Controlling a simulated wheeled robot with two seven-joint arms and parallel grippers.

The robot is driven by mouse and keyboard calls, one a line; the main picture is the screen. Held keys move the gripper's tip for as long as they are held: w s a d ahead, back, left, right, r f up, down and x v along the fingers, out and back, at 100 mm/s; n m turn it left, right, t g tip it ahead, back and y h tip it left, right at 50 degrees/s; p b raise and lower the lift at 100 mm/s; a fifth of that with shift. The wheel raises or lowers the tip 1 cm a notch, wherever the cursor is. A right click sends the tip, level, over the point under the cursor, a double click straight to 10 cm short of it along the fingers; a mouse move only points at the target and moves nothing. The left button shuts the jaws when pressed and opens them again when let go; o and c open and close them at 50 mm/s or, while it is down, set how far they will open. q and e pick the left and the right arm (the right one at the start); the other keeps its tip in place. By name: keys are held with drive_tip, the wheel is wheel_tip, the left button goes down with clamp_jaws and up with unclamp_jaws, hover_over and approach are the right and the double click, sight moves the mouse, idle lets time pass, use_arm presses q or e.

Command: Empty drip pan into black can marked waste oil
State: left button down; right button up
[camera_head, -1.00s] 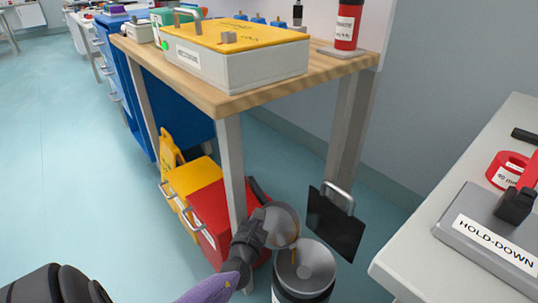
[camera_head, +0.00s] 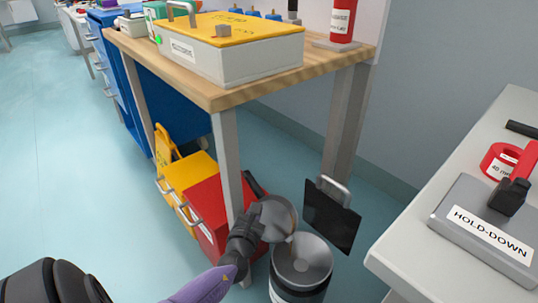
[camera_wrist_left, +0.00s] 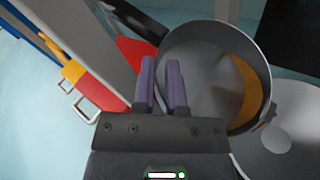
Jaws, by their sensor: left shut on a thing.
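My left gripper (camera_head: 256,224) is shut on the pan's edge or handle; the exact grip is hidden. In the left wrist view, the pan (camera_wrist_left: 195,70) shows an amber crescent of oil (camera_wrist_left: 243,92) along its right side, by the can's grey top (camera_wrist_left: 290,135). My left fingers (camera_wrist_left: 163,85) reach the pan's near side. The can's label is only partly visible and unreadable. My right gripper is not in view.
A wooden bench (camera_head: 230,95) has a leg (camera_head: 228,165) close to my left gripper. Red (camera_head: 212,215) and yellow (camera_head: 187,175) boxes stand beneath it. A dark plate with a handle (camera_head: 331,215) is just behind the can. A grey table (camera_head: 415,235) stands at right.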

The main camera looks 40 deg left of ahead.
use_arm(q)
drive_tip(key=shift+d+r+m, duration=0.2)
drive_tip(key=shift+m, duration=0.1)
idle(0.4)
drive_tip(key=shift+d+r+t, duration=0.1)
drive_tip(key=shift+r+t, duration=0.1)
drive_tip(key=shift+t, duration=0.2)
drive_tip(key=shift+d+r+m+y+b, duration=0.15)
drive_tip(key=shift+d+m+y+b, duration=0.15)
drive_tip(key=shift+m, duration=0.2)
idle(1.1)
drive_tip(key=shift+s+d+r+m+t, duration=0.1)
drive_tip(key=shift+d+r+m+t, duration=0.05)
drive_tip(key=shift+m+t, duration=0.15)
drive_tip(key=shift+d+r+m+t+y+b, duration=0.1)
drive_tip(key=shift+d+m+t+y+b, duration=0.2)
drive_tip(key=shift+b, duration=0.1)
idle(0.8)
drive_tip(key=shift+d+r+m, duration=0.15)
drive_tip(key=shift+m, duration=0.15)
drive_tip(key=shift+s+d+r+t, duration=0.1)
drive_tip(key=shift+d+t, duration=0.1)
drive_tip(key=shift+t, duration=0.1)
idle(0.8)
